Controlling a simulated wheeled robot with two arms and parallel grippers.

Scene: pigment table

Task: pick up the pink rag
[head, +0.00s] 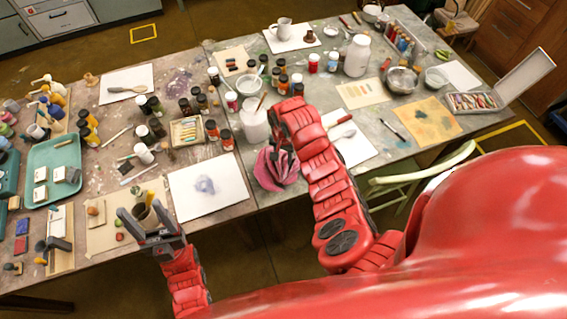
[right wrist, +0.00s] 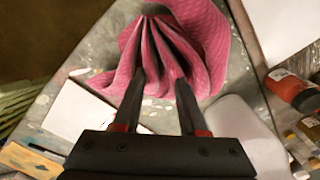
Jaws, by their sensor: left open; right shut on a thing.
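The pink rag (head: 272,170) hangs in bunched folds at the front edge of the table in the head view. In the right wrist view the pink rag (right wrist: 190,35) fans out from between the two dark fingers of my right gripper (right wrist: 160,85), which is shut on it. My left gripper (head: 152,222) is open and empty, at the front edge of the table beside a small dark olive pot (head: 145,205).
White paper (head: 208,187) with a grey smudge lies left of the rag. A large white jar (head: 254,122) stands behind it. A teal tray (head: 55,165) is at the left. An open paint box (head: 472,101) is at the far right.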

